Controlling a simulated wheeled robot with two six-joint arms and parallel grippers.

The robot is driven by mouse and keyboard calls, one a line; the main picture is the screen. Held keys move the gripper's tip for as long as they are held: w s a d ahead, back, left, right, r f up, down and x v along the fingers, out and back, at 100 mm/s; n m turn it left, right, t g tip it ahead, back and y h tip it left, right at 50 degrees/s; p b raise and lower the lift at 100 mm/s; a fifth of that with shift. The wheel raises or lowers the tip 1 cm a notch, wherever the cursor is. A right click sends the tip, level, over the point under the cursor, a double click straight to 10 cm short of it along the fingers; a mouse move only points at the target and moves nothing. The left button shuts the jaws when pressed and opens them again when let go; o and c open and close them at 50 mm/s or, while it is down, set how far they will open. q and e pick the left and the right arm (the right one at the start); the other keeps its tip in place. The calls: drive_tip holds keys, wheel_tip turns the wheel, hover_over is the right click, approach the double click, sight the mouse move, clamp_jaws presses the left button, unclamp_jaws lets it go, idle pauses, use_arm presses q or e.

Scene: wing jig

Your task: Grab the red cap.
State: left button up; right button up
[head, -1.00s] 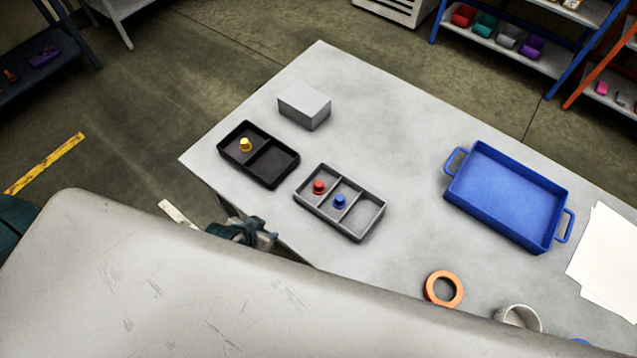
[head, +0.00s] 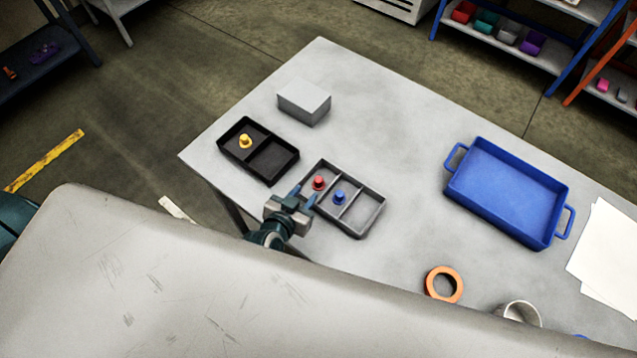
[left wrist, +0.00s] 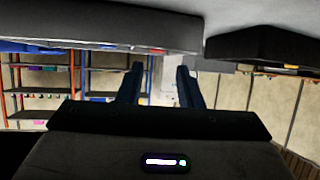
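The red cap (head: 318,183) stands in the left compartment of the grey divided tray (head: 372,222) on the table. A blue cap (head: 339,198) stands in the middle compartment. My left gripper (head: 302,194) is at the tray's near left edge, just short of the red cap, with its two fingers apart and nothing between them. In the left wrist view the open fingers (left wrist: 159,85) point ahead, and a sliver of red (left wrist: 158,51) shows at a tray's edge. My right gripper is not in view.
A black tray (head: 272,160) with a yellow cap (head: 245,141) lies left of the grey tray. A grey block (head: 304,102) stands behind. A blue handled tray (head: 510,195), orange ring (head: 444,285), cup (head: 520,312) and white paper (head: 606,255) are to the right.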

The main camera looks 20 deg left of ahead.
sight(318, 180)
use_arm(q)
drive_tip(key=shift+x, duration=0.85)
drive_tip(key=b+x, duration=0.2)
drive_tip(key=x, duration=0.2)
drive_tip(key=shift+w+d+b, duration=0.15)
drive_tip(key=shift+d+b, duration=0.05)
drive_tip(key=shift+b, duration=0.2)
drive_tip(key=shift+w+f, duration=0.15)
drive_tip(key=shift+w, duration=0.15)
drive_tip(key=shift+s, duration=0.1)
drive_tip(key=shift+c, duration=0.4)
clamp_jaws()
